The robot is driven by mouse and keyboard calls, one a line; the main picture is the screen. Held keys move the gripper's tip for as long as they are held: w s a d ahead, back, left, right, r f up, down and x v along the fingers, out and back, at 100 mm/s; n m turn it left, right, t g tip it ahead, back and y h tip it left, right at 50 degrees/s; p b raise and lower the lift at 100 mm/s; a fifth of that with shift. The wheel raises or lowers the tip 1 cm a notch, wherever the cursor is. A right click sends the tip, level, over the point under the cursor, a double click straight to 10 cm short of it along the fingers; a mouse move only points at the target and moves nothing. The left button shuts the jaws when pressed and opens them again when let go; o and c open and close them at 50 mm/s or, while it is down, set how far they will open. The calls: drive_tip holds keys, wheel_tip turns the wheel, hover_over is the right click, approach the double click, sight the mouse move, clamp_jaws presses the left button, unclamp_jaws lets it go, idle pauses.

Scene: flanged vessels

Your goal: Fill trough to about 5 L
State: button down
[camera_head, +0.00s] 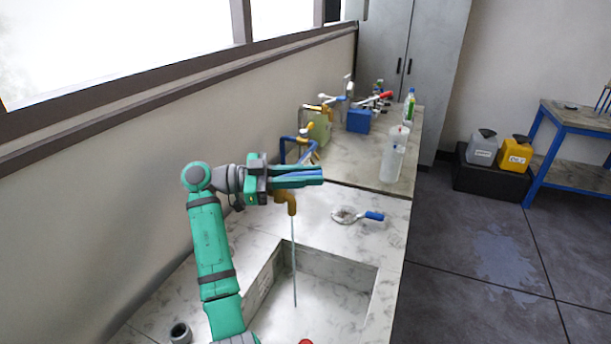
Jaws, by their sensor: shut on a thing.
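The trough (370,275) is a pale stone basin sunk in the counter at the lower middle. A brass tap (288,197) stands over its far side, and a thin stream of water (293,255) runs from its spout into the basin. I cannot make out the water level. My gripper (318,176) is above the tap, pointing right, with its teal fingers shut on a blue lever (296,174), which looks like the tap's handle. The gripper hides most of the lever and the tap's top.
A round metal piece with a blue handle (372,216) lies on the counter right of the tap. A clear bottle (393,155), a blue box (358,121) and several valves stand farther back. A grey ring-shaped fitting (180,333) sits at the lower left.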

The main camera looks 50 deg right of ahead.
drive_tip(key=c, duration=1.6)
unclamp_jaws()
drive_tip(key=shift+c, duration=0.2)
drive_tip(key=shift+w, duration=0.1)
drive_tip(key=v, duration=1)
drive_tip(key=shift+w+a, duration=0.25)
drive_tip(key=shift+a, duration=0.1)
